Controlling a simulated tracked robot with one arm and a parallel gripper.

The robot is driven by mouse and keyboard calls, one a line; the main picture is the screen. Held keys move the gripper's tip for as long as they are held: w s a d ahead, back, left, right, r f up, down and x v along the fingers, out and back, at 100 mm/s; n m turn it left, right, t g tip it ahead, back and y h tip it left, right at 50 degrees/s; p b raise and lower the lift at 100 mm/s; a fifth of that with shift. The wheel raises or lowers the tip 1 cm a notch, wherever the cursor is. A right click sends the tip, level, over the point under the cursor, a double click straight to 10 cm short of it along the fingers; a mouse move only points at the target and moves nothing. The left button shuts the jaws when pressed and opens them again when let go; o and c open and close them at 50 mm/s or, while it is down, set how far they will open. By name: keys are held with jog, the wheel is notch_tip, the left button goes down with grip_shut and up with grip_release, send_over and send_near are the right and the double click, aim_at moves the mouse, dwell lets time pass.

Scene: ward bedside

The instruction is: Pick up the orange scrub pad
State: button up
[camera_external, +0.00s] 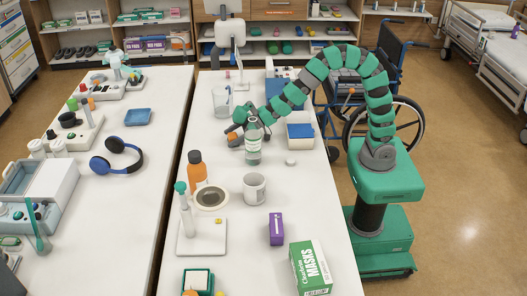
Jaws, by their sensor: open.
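I cannot make out an orange scrub pad for certain in the external view. My gripper (238,131) is over the far half of the right-hand white table (226,258), at the end of the green and grey arm that arches in from the right. It is small and partly hidden by a clear bottle with a green and white label (253,146). The jaws are open, and I see nothing clearly held between them. I cannot tell whether the gripper touches the bottle.
A clear jug (222,101) stands behind the gripper, and a white bin with blue inside (300,137) is to its right. Nearer stand an orange bottle (197,171), a white mug (254,188), a purple box (276,229) and a green masks box (310,268). A wheelchair (408,122) is behind my arm.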

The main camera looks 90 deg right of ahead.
jog(key=shift+s+f, duration=0.1)
jog(key=shift+f, duration=0.05)
jog(key=c, duration=1.1)
jog(key=shift+o, duration=0.2)
